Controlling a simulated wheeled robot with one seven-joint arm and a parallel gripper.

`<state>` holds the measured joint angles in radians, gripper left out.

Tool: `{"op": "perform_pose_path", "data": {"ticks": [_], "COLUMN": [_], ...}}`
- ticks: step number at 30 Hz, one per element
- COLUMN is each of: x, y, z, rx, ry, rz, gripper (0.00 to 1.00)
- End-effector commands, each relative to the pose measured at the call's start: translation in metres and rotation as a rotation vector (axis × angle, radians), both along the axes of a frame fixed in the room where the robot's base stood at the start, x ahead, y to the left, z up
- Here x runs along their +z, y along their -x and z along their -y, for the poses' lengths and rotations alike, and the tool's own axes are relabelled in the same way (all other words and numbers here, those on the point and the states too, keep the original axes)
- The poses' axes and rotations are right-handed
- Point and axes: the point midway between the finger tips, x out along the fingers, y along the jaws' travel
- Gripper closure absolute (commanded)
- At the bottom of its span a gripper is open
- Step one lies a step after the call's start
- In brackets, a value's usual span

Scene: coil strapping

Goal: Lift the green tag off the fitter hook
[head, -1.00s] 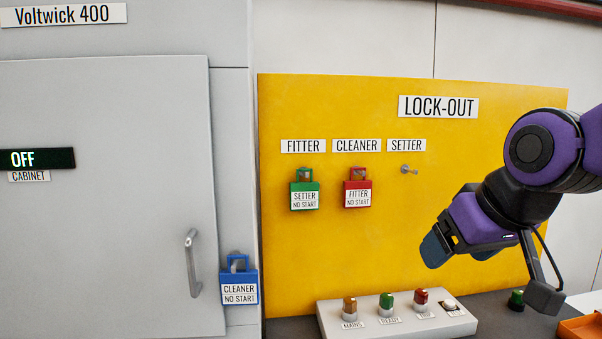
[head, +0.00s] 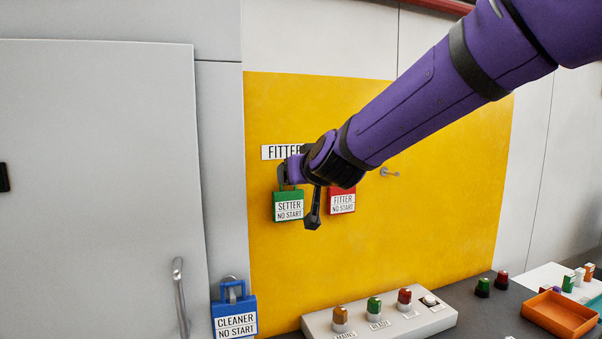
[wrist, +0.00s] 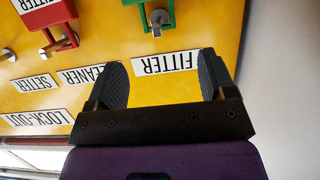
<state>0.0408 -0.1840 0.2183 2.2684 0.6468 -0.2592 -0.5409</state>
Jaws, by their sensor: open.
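The green tag (head: 288,205), marked SETTER NO START, hangs on the fitter hook under the FITTER label (head: 280,152) on the yellow lock-out board. In the wrist view, which is upside down, part of the green tag (wrist: 171,14) and the knob-ended fitter hook (wrist: 158,19) show at the top. My gripper (head: 284,175) is at the top of the green tag in the head view, covering part of its shackle. In the wrist view my gripper (wrist: 163,78) is open and empty, its fingers either side of the FITTER label. The hook and tag lie beyond the fingertips.
A red tag (head: 342,201) hangs close to the right, partly behind my arm. The setter hook (head: 389,173) is bare. A blue tag (head: 234,312) hangs at lower left beside the cabinet handle (head: 180,298). A button box (head: 380,322) and orange tray (head: 560,313) are below.

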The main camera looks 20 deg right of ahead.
Motion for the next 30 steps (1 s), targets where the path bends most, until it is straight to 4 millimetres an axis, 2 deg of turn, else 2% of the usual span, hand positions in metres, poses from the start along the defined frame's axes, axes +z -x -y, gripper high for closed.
{"op": "perform_pose_path", "data": {"ticks": [9,15,21,30], "x": [-0.016,-0.022,-0.025,-0.026], "y": [-0.047,-0.07,-0.08,-0.081], "z": [0.0,0.0,0.0,0.0], "rx": [0.002,0.001,0.002,0.002], "ry": [-0.002,-0.001,-0.001,-0.001], "rz": [-0.004,-0.003,-0.002,-0.002], "gripper": [0.23,0.23,0.23,0.23]}}
